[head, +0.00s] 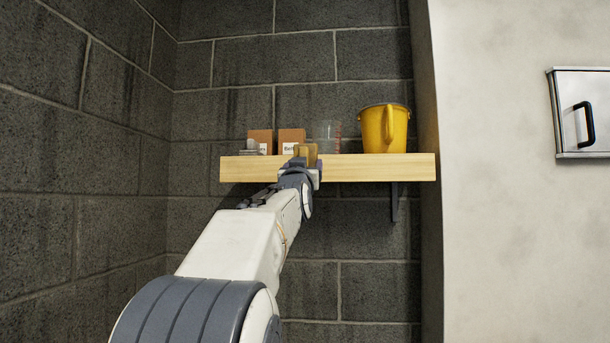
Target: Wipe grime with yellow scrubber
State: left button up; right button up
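A small yellow-tan block that looks like the scrubber (307,150) is at the front of the wooden shelf in the head view. My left gripper (302,164) reaches up to the shelf's front edge, right at this block. The hand hides the block's lower part. I cannot tell whether the fingers are closed on it or only around it. Dark streaks that may be grime (245,62) run down the grey block wall above the shelf. My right gripper is not in view.
The wooden shelf (385,168) also holds two brown boxes (260,138) with white labels, a clear beaker (329,136) and a yellow bucket (384,130). A small grey object sits by the left box. A white cabinet door (582,110) is at the right.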

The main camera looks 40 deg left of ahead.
pick_arm(q)
jog(key=shift+s+d, duration=0.15)
jog(key=shift+s, duration=0.1)
jog(key=shift+s+d+b, duration=0.3)
jog(key=shift+s+d, duration=0.1)
jog(key=shift+s, duration=0.25)
jog(key=shift+s+d+b, duration=0.3)
jog(key=shift+s+d, duration=0.1)
jog(key=shift+s, duration=0.2)
